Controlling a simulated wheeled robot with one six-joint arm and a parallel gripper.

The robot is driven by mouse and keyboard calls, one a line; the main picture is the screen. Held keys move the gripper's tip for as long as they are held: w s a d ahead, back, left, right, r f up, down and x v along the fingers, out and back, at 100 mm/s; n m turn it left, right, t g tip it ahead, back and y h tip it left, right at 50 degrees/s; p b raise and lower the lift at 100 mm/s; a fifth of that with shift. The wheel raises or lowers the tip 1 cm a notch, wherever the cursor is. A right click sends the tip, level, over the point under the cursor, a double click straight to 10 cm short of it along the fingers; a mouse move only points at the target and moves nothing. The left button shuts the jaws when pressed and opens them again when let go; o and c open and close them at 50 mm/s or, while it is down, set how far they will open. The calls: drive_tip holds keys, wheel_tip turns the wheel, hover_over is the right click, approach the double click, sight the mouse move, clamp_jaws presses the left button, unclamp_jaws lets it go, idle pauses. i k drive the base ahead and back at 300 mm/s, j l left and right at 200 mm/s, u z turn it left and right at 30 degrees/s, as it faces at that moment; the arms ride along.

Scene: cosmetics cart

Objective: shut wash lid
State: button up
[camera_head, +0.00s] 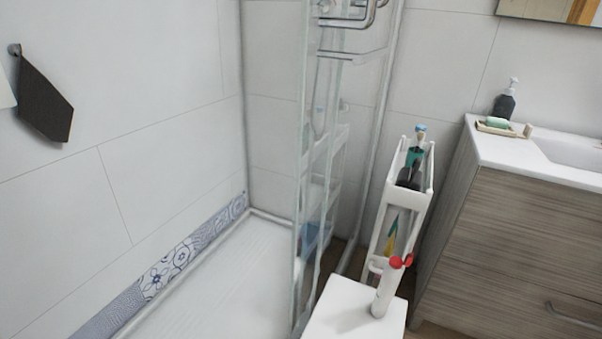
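A white bottle (384,292) stands upright at the lower right of centre, on a white flat-topped stand (342,312). It looks like the wash. Its red top (397,262) has a second red part (408,259) sticking out at its right side, which looks like a lid tipped open. The detail is too small to be sure. My gripper is not in the picture, and nothing is seen touching the bottle.
A slim white cart (428,195) behind the bottle holds a teal bottle (415,155) and a dark item (408,178). A glass shower screen (305,190) stands left of it. A wood-grain vanity (500,240) stands to the right. The shower floor (225,290) is clear.

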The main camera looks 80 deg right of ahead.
sight(408, 261)
drive_tip(key=z, duration=1.45)
drive_tip(key=k+l+z, duration=0.1)
drive_tip(key=k+z, duration=0.2)
drive_tip(key=z, duration=0.15)
drive_tip(key=k+l+z, duration=0.2)
drive_tip(key=k+z, duration=0.2)
drive_tip(key=i+j, duration=0.05)
